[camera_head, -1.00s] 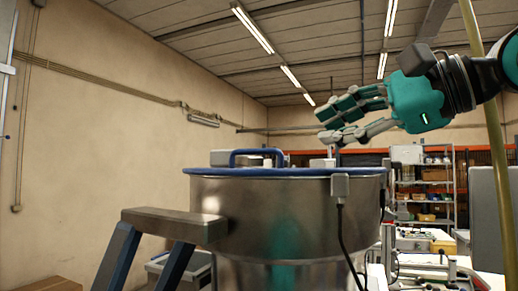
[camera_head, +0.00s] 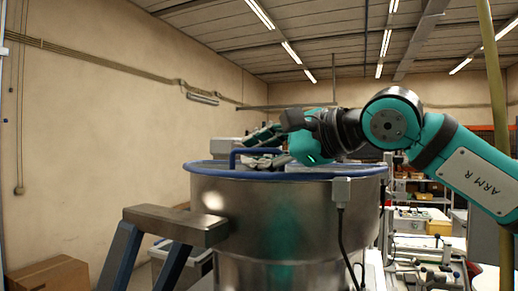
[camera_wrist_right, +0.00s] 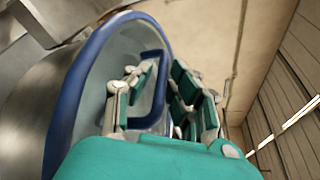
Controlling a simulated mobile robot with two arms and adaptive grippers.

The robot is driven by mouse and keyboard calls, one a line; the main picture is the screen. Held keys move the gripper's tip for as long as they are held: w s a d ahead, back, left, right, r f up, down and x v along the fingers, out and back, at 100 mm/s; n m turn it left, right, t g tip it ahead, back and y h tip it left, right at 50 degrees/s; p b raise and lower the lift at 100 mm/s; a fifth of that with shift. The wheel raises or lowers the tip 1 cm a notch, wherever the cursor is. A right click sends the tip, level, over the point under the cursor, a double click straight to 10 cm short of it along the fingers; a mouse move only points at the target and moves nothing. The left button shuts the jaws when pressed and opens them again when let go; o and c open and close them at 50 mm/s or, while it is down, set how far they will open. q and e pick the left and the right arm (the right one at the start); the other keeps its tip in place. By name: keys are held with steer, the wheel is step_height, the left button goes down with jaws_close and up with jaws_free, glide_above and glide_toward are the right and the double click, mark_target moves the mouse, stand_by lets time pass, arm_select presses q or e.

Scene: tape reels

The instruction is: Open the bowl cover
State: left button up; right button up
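The steel bowl (camera_head: 265,205) stands in the middle of the head view. Its blue-rimmed cover (camera_head: 205,168) lies flat on top; the rim also shows in the right wrist view (camera_wrist_right: 68,115). A blue handle (camera_head: 234,158) rises from the cover; it is also in the right wrist view (camera_wrist_right: 160,88). My right gripper (camera_head: 258,147) reaches in from the right over the cover, at the handle. In the wrist view its fingers (camera_wrist_right: 165,90) are apart, with the handle's bar between them. Whether they touch it cannot be told. My left gripper is not in view.
A grey step-like bracket with blue legs (camera_head: 176,223) stands at the bowl's left. A grey box with a cable (camera_head: 340,191) is on the bowl's right side. A cardboard box (camera_head: 50,277) lies at lower left. Shelves stand behind at right.

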jaws_close()
steer(key=shift+s, duration=0.1)
